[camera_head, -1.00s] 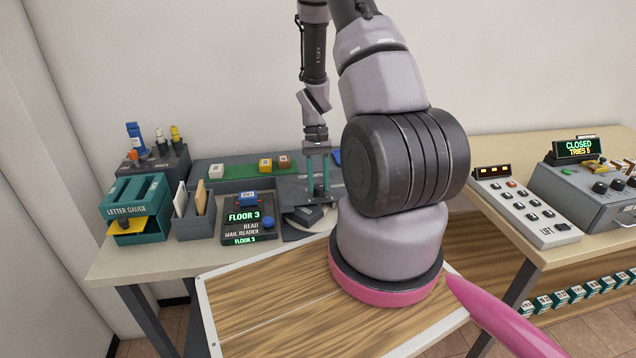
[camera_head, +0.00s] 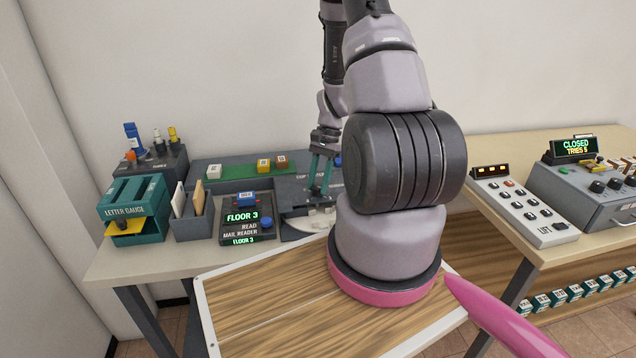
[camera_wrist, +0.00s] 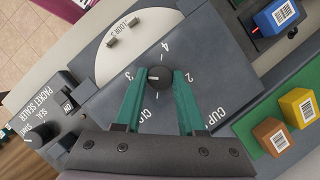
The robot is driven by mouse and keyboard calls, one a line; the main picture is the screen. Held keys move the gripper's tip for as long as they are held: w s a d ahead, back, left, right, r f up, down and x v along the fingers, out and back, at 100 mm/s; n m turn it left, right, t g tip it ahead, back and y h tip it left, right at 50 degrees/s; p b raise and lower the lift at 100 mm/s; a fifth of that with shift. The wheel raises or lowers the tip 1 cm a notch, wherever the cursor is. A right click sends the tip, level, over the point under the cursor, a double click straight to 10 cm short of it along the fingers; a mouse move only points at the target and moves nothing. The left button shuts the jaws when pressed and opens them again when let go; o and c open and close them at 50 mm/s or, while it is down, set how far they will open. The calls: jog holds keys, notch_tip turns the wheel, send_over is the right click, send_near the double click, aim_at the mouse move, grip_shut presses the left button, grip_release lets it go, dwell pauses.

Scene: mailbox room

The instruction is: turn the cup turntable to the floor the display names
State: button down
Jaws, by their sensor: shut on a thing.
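My gripper (camera_wrist: 158,92) has teal fingers closed on a round black knob (camera_wrist: 159,77) in the wrist view. The knob stands on a grey panel with the numbers 2, 3 and 4 around it. A white mark on the knob faces left, roughly toward the 3. Beyond it lies the pale turntable disc (camera_wrist: 110,62), with two small pegs and a "FLOOR" label whose number is hard to read. In the head view my gripper (camera_head: 320,190) is tilted over the turntable (camera_head: 312,224), partly behind my arm. The display (camera_head: 243,217) reads FLOOR 3.
A teal letter gauge (camera_head: 134,209) and a grey letter holder (camera_head: 192,224) stand left of the display. Colored blocks sit on a green strip (camera_head: 240,172) behind. A lift button panel (camera_head: 524,210) is on the right table. My arm crosses the middle.

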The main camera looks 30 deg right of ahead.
dwell(0.5)
jog(key=c, duration=0.5)
grip_release()
jog(key=v, duration=1.1)
jog(key=s+a+r+n+t+h, duration=0.15)
jog(key=a+r, duration=0.25)
jog(key=r, duration=0.5)
jog(key=s+a+r+n+t, duration=0.1)
jog(key=a+r+n+t, duration=0.2)
jog(key=r, duration=0.7)
jog(key=s+a+r+n+t, duration=0.3)
jog(key=s+a+r+t, duration=0.2)
jog(key=s+a+r, duration=0.3)
jog(key=s+r, duration=0.4)
jog(key=shift+a, duration=0.2)
